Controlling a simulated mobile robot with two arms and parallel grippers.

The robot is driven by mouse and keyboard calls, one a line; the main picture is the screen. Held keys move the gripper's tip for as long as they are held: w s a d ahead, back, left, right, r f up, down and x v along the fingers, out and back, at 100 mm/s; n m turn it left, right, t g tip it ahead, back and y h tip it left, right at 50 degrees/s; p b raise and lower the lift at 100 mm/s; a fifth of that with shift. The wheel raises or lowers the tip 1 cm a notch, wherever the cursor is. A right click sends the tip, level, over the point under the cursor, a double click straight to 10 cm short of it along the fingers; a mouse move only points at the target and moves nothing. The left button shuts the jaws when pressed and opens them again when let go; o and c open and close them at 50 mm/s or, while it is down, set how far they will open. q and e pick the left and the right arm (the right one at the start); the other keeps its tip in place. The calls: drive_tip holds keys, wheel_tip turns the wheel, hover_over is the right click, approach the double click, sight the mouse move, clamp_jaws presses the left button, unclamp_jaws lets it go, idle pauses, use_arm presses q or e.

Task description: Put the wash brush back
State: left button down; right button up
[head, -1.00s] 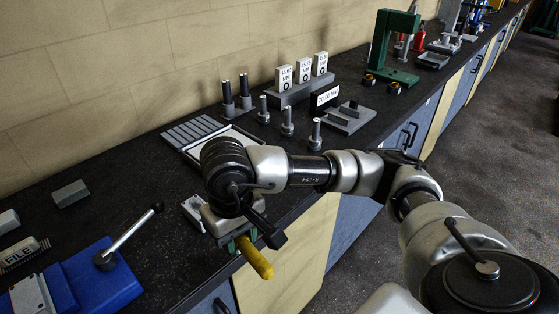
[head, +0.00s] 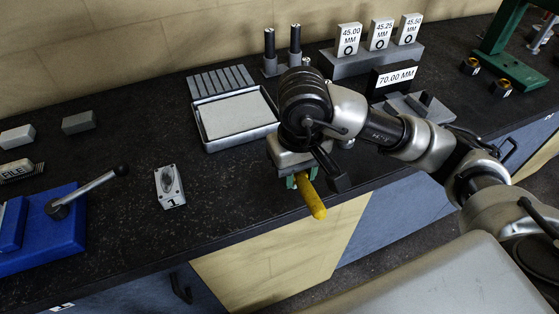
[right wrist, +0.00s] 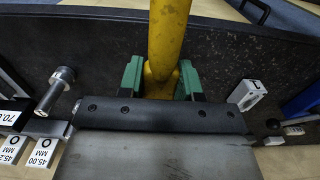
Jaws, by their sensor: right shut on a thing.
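My right gripper (head: 300,180) has green fingers and is shut on the wash brush, whose yellow handle (head: 315,202) sticks out below it toward the front edge of the bench. In the right wrist view the yellow handle (right wrist: 167,45) runs between the green fingers (right wrist: 162,80). The brush's far end is hidden by the gripper. The gripper appears over the bench's front edge, to the front right of a grey tray (head: 207,143) with a pale flat inside. My left gripper is not in view.
A small block marked 1 (head: 169,187) lies on the dark bench, left of the gripper. Two dark posts (head: 269,45), a gauge stand (head: 375,62) and a 70.00 MM block (head: 392,77) stand behind and right. Bench between vise and tray is mostly clear.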

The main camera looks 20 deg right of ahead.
drive_tip(key=p, duration=0.3)
hover_over(272, 178)
wheel_tip(272, 178, down, 6)
drive_tip(key=shift+s+d+r, duration=0.1)
drive_tip(key=shift+s+r, duration=0.05)
drive_tip(key=shift+f+p, duration=0.3)
drive_tip(key=shift+f, duration=0.2)
wheel_tip(272, 178, down, 2)
drive_tip(key=shift+f+p, duration=0.2)
drive_tip(key=shift+p, duration=0.4)
drive_tip(key=shift+f, duration=0.5)
drive_tip(key=shift+f+b, duration=0.2)
drive_tip(key=shift+b, duration=0.15)
drive_tip(key=o, duration=0.8)
drive_tip(key=shift+r, duration=0.1)
